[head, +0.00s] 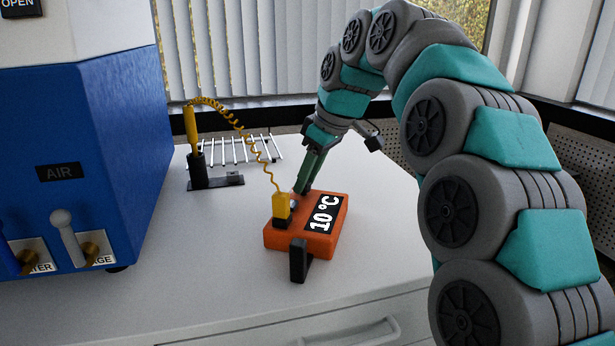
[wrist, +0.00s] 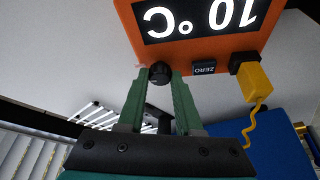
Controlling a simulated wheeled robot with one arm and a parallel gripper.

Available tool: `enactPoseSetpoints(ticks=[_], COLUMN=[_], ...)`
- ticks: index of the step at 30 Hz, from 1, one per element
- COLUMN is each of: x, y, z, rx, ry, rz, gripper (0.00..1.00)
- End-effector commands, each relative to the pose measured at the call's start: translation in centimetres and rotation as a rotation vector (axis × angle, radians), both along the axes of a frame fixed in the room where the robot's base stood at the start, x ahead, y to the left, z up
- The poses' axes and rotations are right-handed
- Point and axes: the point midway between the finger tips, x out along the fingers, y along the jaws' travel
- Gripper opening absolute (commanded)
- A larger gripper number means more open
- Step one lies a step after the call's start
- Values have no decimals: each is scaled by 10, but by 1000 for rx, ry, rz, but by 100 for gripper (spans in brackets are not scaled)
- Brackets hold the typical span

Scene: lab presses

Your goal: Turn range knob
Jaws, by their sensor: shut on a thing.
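An orange meter box (head: 318,241) lies on the white bench top, its display (head: 325,214) reading 10 °C. The meter also shows at the top of the wrist view (wrist: 197,54), with the display upside down. A dark round knob (wrist: 159,73) sits on the meter's edge, beside a small button marked ZERO (wrist: 204,69). My gripper (wrist: 160,80) has its two green fingers shut on the knob, one on each side. In the head view my gripper (head: 301,189) reaches down to the meter's far side, where the knob is mostly hidden.
A yellow plug (head: 281,208) with a coiled cable runs to a yellow probe in a black stand (head: 197,173). A wire rack (head: 238,150) lies behind. A blue machine (head: 75,150) with valve levers stands at left. Bare bench lies in front of the meter.

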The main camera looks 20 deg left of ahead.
Motion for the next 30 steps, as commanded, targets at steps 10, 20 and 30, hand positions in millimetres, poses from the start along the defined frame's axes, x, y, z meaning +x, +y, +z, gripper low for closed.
enactPoseSetpoints(ticks=[10, 20, 30], x=[-1, -1, -1], y=[0, 0, 0], z=[1, 1, 0], rx=[2, 1, 0], ry=[-1, -1, 0], rz=[-155, -153, -152], gripper=[0, 48, 64])
